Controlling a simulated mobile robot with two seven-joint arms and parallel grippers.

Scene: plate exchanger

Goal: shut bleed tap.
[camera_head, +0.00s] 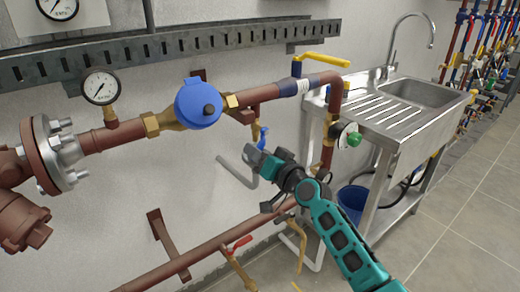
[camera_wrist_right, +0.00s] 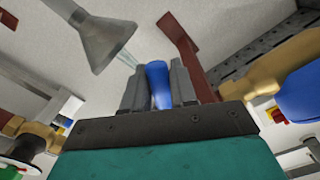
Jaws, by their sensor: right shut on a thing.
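The bleed tap has a small blue handle (camera_head: 262,137), below a branch on the main red-brown pipe in the head view. My right gripper (camera_head: 260,157) is at it, coming from the lower right. In the right wrist view the blue handle (camera_wrist_right: 158,84) stands between the two grey fingers, and the gripper is shut on it. A grey funnel (camera_wrist_right: 95,38) is at the upper left there, with a thin pale streak between it and the fingers. The tap's body is mostly hidden by the gripper. My left gripper is not in view.
A blue round meter (camera_head: 198,103) and a pressure gauge (camera_head: 101,88) sit on the main pipe to the left. A yellow lever (camera_head: 322,59) is above right, a green knob (camera_head: 354,139) right. A grey bent drain pipe (camera_head: 235,172) lies close left of the gripper. A steel sink (camera_head: 400,115) stands right.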

